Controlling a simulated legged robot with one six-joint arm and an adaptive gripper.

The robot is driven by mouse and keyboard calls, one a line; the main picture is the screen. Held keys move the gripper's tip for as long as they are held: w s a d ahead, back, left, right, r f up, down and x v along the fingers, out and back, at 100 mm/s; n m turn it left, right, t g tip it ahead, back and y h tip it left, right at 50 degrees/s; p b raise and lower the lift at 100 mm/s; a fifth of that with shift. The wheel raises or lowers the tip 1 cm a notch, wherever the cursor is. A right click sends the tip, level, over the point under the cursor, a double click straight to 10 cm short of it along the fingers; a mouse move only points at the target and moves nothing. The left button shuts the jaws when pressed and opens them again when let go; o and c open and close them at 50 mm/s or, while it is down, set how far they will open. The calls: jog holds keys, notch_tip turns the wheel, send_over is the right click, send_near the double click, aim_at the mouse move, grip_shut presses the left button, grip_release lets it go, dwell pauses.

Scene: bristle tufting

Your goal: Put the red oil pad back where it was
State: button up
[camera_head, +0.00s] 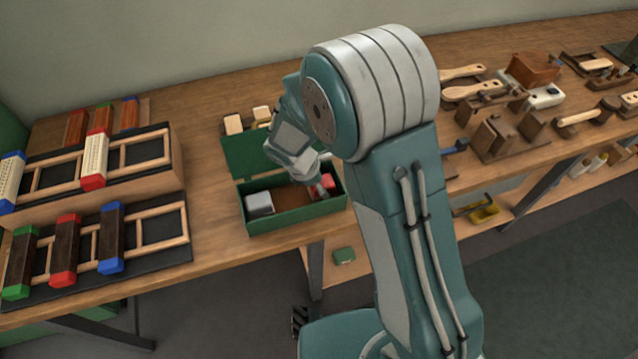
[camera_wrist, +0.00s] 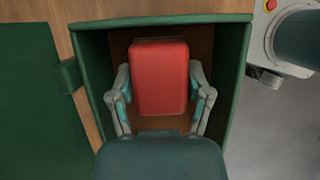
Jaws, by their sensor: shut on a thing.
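The red oil pad (camera_wrist: 159,78) is between the two fingers of my gripper (camera_wrist: 160,95) in the wrist view, with a finger against each side. In the head view the red oil pad (camera_head: 322,183) shows at the right end of the open green box (camera_head: 290,220), partly hidden by my gripper (camera_head: 322,190). The pad is inside or just over that end of the box; its exact height above the floor is hard to tell. The green box (camera_wrist: 160,21) walls surround it in the wrist view.
A grey-white block (camera_head: 260,203) lies in the box's left end; its brown middle is bare. The box lid (camera_head: 250,152) stands open behind. Racks with coloured brush blocks (camera_head: 90,165) stand left; wooden brushes and tools (camera_head: 500,95) lie right.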

jog(key=shift+d, duration=0.2)
jog(key=o, duration=1.2)
jog(key=shift+d, duration=0.1)
jog(key=shift+a, duration=0.3)
jog(key=v, duration=1.2)
jog(key=shift+d+r, duration=0.1)
jog(key=shift+d, duration=0.1)
